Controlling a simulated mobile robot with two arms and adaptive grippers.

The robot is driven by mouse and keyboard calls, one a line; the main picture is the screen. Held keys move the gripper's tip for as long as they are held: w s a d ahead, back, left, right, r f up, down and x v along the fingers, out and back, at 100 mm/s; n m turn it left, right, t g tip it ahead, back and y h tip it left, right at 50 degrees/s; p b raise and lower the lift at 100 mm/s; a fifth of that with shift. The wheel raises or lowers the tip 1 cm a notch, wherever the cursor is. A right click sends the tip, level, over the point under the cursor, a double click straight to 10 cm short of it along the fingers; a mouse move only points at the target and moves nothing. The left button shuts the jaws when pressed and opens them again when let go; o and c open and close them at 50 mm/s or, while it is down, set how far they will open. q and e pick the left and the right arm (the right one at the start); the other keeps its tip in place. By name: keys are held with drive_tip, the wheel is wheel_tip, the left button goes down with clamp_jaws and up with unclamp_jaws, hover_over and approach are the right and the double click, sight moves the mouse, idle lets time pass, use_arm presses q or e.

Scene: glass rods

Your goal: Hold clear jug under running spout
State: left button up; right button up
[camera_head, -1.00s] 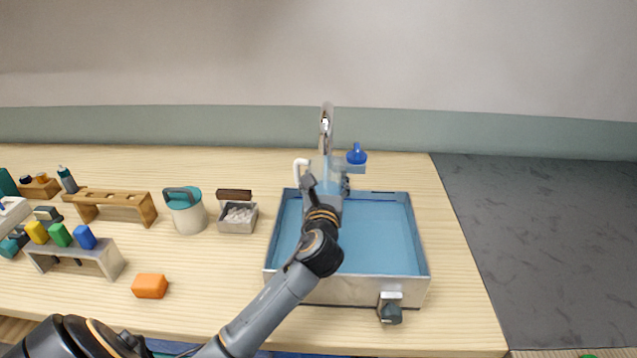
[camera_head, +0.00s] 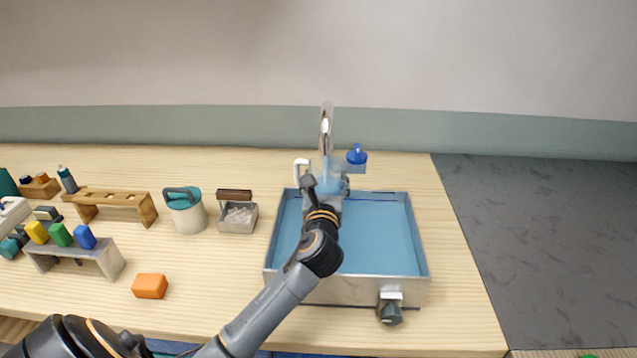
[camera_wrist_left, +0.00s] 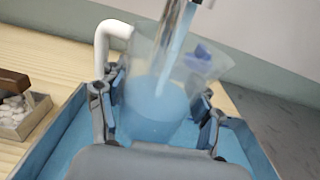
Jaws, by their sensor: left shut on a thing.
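The clear jug (camera_wrist_left: 152,108) is in my left gripper (camera_wrist_left: 158,115), under the metal spout (camera_wrist_left: 178,30). Its white handle (camera_wrist_left: 108,42) sticks out to the left. In the wrist view a pale blue stream runs from the spout into the jug, and light blue liquid stands in its lower part. In the head view the jug (camera_head: 329,180) is partly hidden behind my left gripper (camera_head: 322,192), over the back of the blue sink basin (camera_head: 385,235). The spout (camera_head: 326,125) rises behind it, with a blue knob (camera_head: 357,155) at its right. My right gripper is not in view.
A metal tray of pale pieces (camera_head: 238,217) and a teal-lidded canister (camera_head: 186,212) stand left of the basin. An orange block (camera_head: 149,286) lies nearer the front. Wooden and grey racks stand at far left. The table's right strip is clear.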

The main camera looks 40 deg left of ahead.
use_arm(q)
drive_tip(key=shift+s+d+p, duration=0.3)
drive_tip(key=shift+s+p, duration=0.05)
drive_tip(key=shift+s, duration=0.1)
drive_tip(key=p+v, duration=0.3)
drive_tip(key=v, duration=1)
drive_tip(key=shift+f, duration=0.1)
